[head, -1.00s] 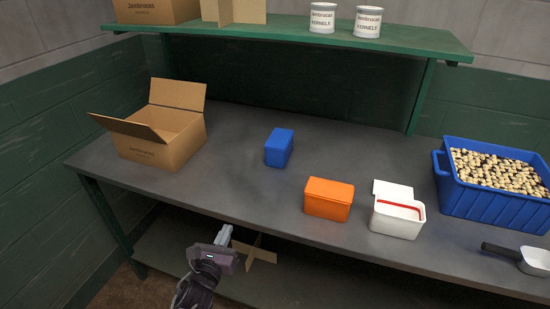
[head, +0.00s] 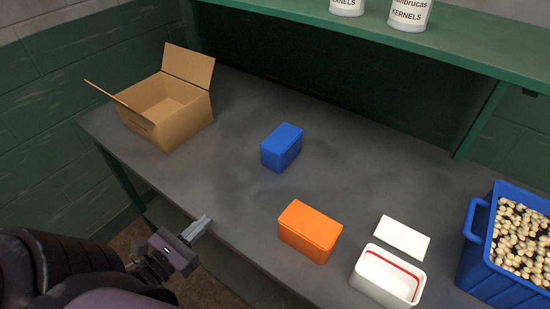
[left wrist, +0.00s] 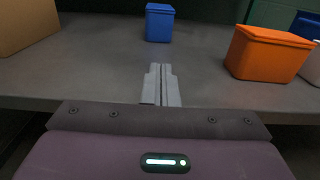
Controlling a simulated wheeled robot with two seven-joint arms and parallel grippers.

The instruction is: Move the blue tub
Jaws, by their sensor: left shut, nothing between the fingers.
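The blue tub (head: 281,148) is a small lidded box standing upright on the grey bench, left of the orange tub. It also shows in the left wrist view (left wrist: 159,23), straight beyond the fingertips and apart from them. My left gripper (head: 203,222) is at the bench's front edge, nearer to me and left of the blue tub. In the left wrist view its two fingers (left wrist: 161,72) lie together with nothing between them. My right gripper does not show.
An orange tub (head: 309,231) stands right of the blue tub. A white tub (head: 386,280) with its lid beside it stands further right, then a large blue crate (head: 482,255) of kernels. An open cardboard box (head: 183,112) is at back left. A green shelf (head: 300,22) overhangs the back.

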